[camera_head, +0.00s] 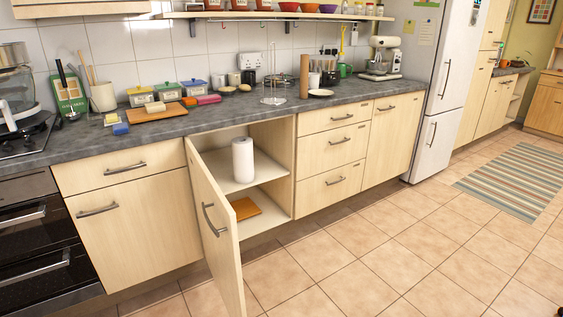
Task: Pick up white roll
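The white roll (243,160) stands upright on the upper shelf (266,173) inside an open base cabinet below the counter. Its whole front shows in the head view. The cabinet door (215,228) is swung open towards me and stands to the left of the opening. Neither of my grippers is in view.
An orange board (245,208) lies on the cabinet's lower level, under the roll. The counter (200,122) above carries a wooden cutting board (157,112), jars and other items. The tiled floor (370,255) to the right of the open door is clear. A striped rug (515,178) lies farther right.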

